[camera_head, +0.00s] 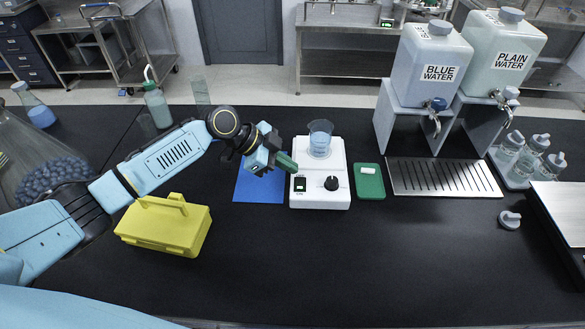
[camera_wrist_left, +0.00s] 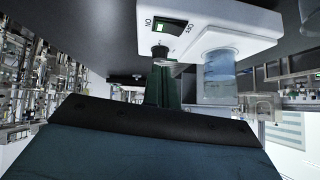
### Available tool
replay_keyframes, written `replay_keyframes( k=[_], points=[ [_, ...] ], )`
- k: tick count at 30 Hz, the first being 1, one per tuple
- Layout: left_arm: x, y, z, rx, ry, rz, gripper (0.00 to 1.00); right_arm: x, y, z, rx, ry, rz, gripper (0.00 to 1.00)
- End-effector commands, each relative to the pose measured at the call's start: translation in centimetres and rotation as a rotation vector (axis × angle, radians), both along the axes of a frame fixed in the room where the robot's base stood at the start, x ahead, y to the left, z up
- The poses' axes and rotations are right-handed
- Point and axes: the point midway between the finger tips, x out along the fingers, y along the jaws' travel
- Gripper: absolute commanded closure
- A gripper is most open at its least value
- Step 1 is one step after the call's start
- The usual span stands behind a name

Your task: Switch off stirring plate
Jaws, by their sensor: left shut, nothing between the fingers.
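The stirring plate (camera_head: 309,202) is a white box on the black bench. Its front panel has a rocker switch (camera_head: 300,184) with a green lit part and a black knob (camera_head: 332,183). In the left wrist view the switch (camera_wrist_left: 171,28) lies between ON and OFF marks and glows green. A beaker (camera_head: 320,138) with blue liquid stands on the plate's top. My left gripper (camera_head: 289,162) has green fingers, shut and empty, at the plate's left edge just behind the switch. Its fingers (camera_wrist_left: 163,82) also show in the left wrist view; contact cannot be told. My right gripper is not in view.
A yellow box (camera_head: 165,226) stands under my left arm. Water containers (camera_head: 430,62) stand at the back right. The bench front is clear.

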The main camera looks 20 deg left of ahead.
Motion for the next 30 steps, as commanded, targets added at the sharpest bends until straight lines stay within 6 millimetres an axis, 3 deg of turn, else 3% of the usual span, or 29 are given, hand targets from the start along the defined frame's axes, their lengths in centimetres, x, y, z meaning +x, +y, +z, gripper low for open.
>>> replay_keyframes(
  k=[6, 12, 30],
  points=[
    [-1.5, 3.5, 2.9, 0.006, 0.002, 0.002, 1.00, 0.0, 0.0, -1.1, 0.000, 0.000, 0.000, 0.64],
    [-2.2, 5.1, 4.8, 0.003, 0.003, 0.001, 1.00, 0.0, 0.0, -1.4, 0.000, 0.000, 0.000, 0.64],
    [-2.1, 5.4, 5.3, 0.002, -0.002, -0.003, 1.00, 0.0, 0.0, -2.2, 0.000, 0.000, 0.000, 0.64]
  ],
)
